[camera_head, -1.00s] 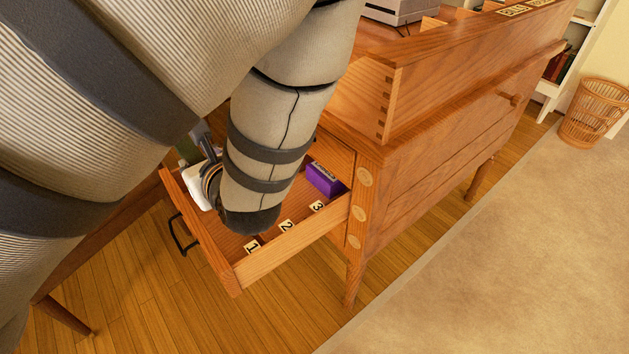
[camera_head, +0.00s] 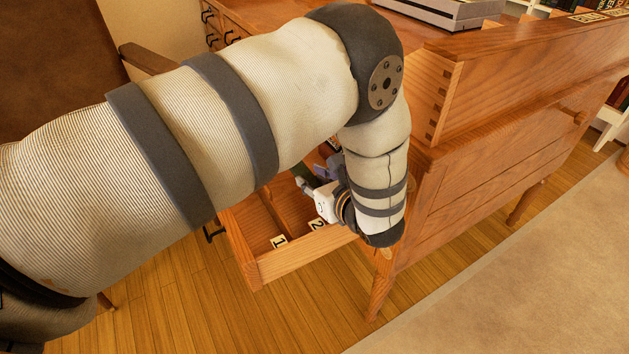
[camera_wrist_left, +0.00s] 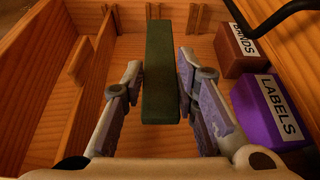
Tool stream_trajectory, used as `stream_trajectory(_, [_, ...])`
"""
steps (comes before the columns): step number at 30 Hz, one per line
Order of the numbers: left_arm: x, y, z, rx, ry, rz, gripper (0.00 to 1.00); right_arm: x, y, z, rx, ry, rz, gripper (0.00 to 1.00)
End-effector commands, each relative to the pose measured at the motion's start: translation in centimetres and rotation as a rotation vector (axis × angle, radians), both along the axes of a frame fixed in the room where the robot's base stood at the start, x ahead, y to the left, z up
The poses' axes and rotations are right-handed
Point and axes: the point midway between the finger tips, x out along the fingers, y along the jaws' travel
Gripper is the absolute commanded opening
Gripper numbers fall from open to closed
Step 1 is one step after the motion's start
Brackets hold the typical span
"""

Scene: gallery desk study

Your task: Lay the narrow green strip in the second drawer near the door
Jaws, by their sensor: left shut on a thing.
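The narrow green strip (camera_wrist_left: 158,70) is between the fingers of my left gripper (camera_wrist_left: 160,84) in the wrist view, which is shut on it. The strip is held over an open wooden drawer (camera_head: 305,256). In the head view my left gripper (camera_head: 322,178) is partly hidden by my arm and is above the drawer's inside. Number labels 1 (camera_head: 279,241) and 2 (camera_head: 317,224) show along the drawer's near side. Whether the strip touches the drawer floor I cannot tell. My right gripper is not in view.
A purple box marked LABELS (camera_wrist_left: 268,112) and a brown box marked BANDS (camera_wrist_left: 238,48) sit at the right in the wrist view. Low wooden dividers (camera_wrist_left: 92,65) stand at the left. The wooden desk (camera_head: 480,150) rises to the right of the drawer.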

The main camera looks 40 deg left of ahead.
Motion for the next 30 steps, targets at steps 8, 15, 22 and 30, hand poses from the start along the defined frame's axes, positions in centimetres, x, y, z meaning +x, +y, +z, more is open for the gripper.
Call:
stream_trajectory(8, [0.1,0.0,-0.1,0.001,-0.002,-0.001,0.0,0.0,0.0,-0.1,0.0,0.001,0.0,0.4])
stream_trajectory(15, [0.0,0.0,-0.8,0.001,-0.002,-0.001,0.0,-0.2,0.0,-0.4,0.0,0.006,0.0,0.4])
stream_trajectory(22, [-0.1,0.0,-1.2,-0.003,0.001,-0.001,0.46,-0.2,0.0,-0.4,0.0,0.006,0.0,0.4])
stream_trajectory(30, [-0.2,-0.1,-1.4,-0.006,0.006,0.0,0.48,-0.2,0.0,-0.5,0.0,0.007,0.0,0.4])
